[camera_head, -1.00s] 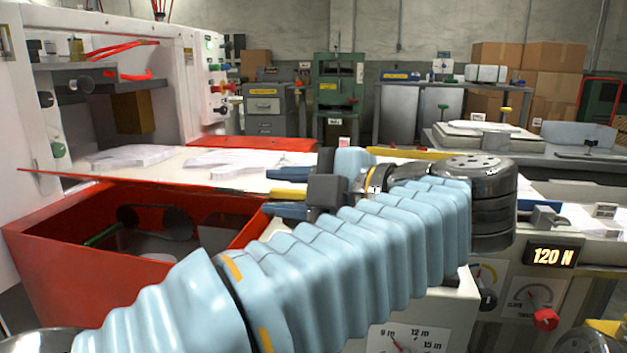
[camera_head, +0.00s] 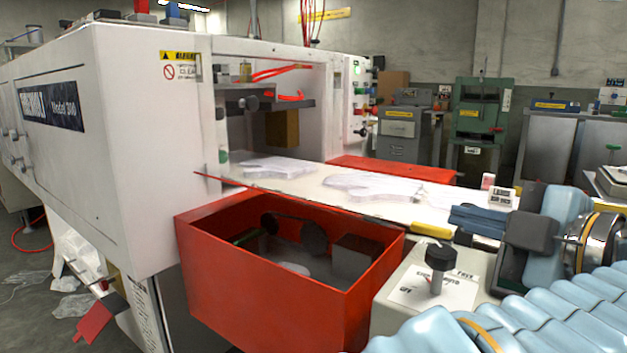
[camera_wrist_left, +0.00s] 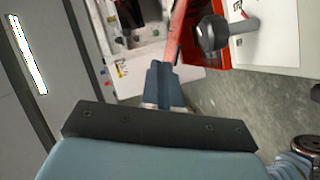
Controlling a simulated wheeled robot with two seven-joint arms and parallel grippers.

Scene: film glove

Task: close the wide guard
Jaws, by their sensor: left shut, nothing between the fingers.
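A red open-topped box (camera_head: 265,279) hangs at the front of the white machine, with dark rounded parts inside. A thin red strip (camera_head: 300,202) runs above its rear edge, along the front of the white bed. I cannot tell for certain which red part is the wide guard. My left gripper (camera_head: 462,219) is at the right, beyond the box's right end and close above the bed's front edge. Its blue fingers (camera_wrist_left: 162,82) are together and empty in the left wrist view. My right gripper is not in view.
White glove-shaped sheets (camera_head: 370,186) lie on the bed. A black knob (camera_head: 439,257) stands on a pale panel right of the box. The white machine cabinet (camera_head: 115,150) fills the left. Floor at the far left holds clear film scraps and a red hose.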

